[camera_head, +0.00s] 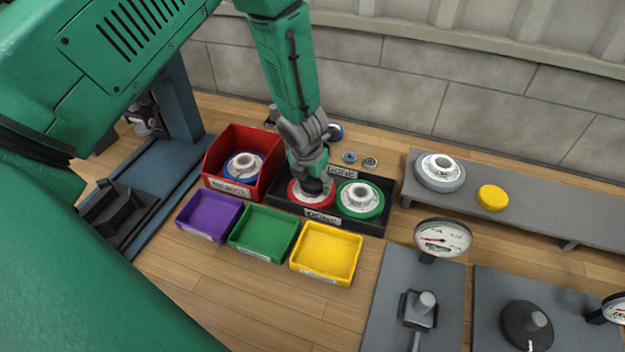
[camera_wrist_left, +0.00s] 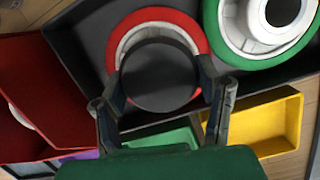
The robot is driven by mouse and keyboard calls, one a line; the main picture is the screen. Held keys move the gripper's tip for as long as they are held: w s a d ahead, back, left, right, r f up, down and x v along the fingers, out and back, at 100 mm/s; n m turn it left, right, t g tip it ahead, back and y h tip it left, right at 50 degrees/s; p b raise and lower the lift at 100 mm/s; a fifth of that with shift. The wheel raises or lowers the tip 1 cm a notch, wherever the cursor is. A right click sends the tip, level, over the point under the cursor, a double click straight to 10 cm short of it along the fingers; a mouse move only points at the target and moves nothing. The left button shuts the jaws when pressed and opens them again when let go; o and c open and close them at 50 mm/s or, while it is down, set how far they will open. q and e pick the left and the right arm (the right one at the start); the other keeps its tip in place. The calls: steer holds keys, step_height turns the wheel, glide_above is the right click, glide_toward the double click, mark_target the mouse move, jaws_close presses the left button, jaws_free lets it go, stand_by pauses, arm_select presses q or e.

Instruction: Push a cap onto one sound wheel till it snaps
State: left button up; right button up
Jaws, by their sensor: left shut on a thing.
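My left gripper (camera_head: 314,188) reaches down to the red-rimmed wheel (camera_head: 297,197) in the black tray labelled DONE (camera_head: 372,228). In the left wrist view its fingers are shut on a dark round disc (camera_wrist_left: 160,76), which covers the middle of the red-rimmed wheel (camera_wrist_left: 150,17). I cannot tell whether the disc is seated on the wheel or just above it. A green-rimmed wheel (camera_head: 359,199) with a white hub lies beside it in the tray. A blue-rimmed wheel (camera_head: 244,166) lies in the red REJECT bin. A grey-rimmed wheel (camera_head: 440,171) and a yellow disc (camera_head: 492,197) are on the shelf. My right gripper is not in view.
The red bin (camera_head: 213,157) adjoins the black tray. Empty purple (camera_head: 208,215), green (camera_head: 263,233) and yellow (camera_head: 327,253) trays stand in front. A grey shelf (camera_head: 540,214) and dial gauges (camera_head: 443,238) are at the right. Small parts (camera_head: 350,157) lie behind the tray.

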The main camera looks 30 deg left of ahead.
arm_select(q)
steer(key=shift+a+f+b, duration=0.3)
steer(key=shift+a+f, duration=0.15)
steer(key=shift+d+f, duration=0.15)
steer(key=shift+d, duration=0.1)
stand_by(0.3)
steer(key=o, duration=1.2)
steer(key=shift+a, duration=0.1)
steer(key=v, duration=1.2)
